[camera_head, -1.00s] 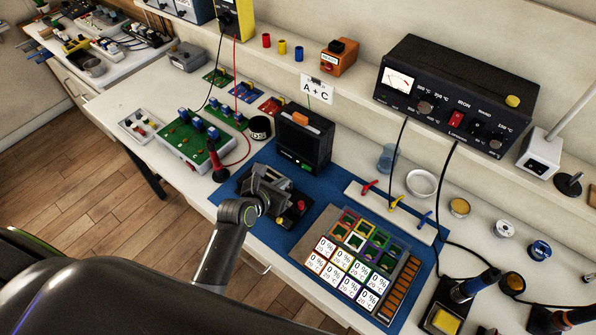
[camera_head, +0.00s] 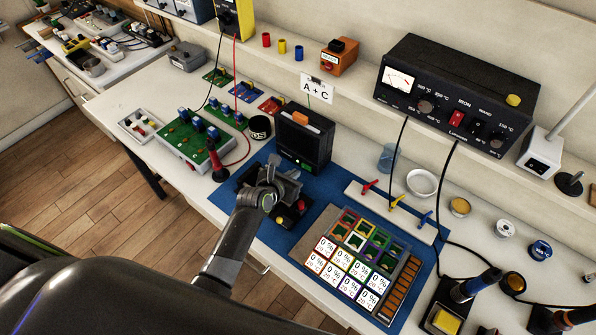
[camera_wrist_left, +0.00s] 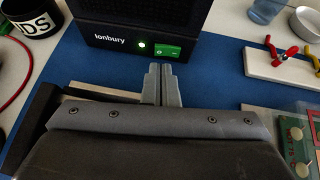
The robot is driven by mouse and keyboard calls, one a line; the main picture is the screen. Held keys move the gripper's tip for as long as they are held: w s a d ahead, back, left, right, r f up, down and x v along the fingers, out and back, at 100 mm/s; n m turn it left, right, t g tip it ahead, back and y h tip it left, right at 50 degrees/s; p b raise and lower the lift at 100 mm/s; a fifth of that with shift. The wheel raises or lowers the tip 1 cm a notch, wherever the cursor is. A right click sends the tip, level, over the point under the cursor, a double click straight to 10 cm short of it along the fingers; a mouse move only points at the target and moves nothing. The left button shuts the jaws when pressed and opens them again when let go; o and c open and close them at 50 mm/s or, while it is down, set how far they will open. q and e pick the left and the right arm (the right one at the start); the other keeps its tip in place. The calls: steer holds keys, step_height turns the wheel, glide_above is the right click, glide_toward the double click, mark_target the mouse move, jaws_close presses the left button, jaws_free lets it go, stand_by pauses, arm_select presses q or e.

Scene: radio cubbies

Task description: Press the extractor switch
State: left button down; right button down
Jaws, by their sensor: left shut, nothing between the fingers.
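The extractor appears to be the black box (camera_head: 303,140) with an orange part on top, standing on the blue mat. In the left wrist view its front (camera_wrist_left: 110,25) reads "lonbury" and carries a green rocker switch (camera_wrist_left: 168,51) beside a lit green light. My left gripper (camera_head: 289,182) is in front of the box, low over the mat. Its fingers are shut and empty. In the left wrist view the fingertips (camera_wrist_left: 161,68) point at the switch, just below it; I cannot tell whether they touch. My right gripper is not in view.
A small dark unit with red and yellow knobs (camera_head: 302,206) sits under and beside my left gripper. A tray of labelled cells (camera_head: 300,250) lies to the right. A green circuit board (camera_head: 185,143) and a black cup (camera_head: 259,127) stand left of the box.

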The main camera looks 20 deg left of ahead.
mark_target(303, 168)
arm_select(q)
steer(key=shift+x, duration=1.7)
